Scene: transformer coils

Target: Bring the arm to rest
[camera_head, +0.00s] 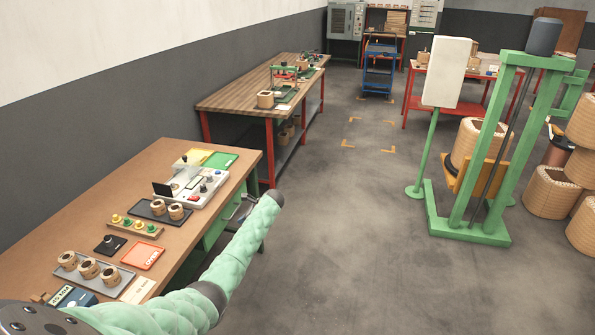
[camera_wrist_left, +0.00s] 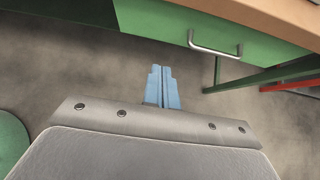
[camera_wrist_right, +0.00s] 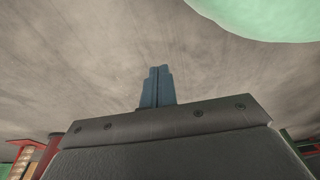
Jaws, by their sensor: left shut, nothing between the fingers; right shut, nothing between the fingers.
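My left arm (camera_head: 240,240), in green padding, reaches out from the lower left of the head view beside the workbench. My left gripper (camera_head: 242,208) is mostly hidden there behind the arm, near the bench's right edge. In the left wrist view its blue fingers (camera_wrist_left: 162,72) are together with nothing between them. They are over bare floor, apart from the bench's drawer handle. In the right wrist view my right gripper's blue fingers (camera_wrist_right: 155,73) are also together and empty. My right gripper does not show in the head view.
The near workbench (camera_head: 60,222) holds trays, coils and a test device. Its green drawer with a metal handle (camera_wrist_left: 215,46) is close to my left gripper. A green press frame (camera_head: 468,228) stands at right with stacked coils (camera_head: 550,192) beyond. The middle floor (camera_head: 340,230) is clear.

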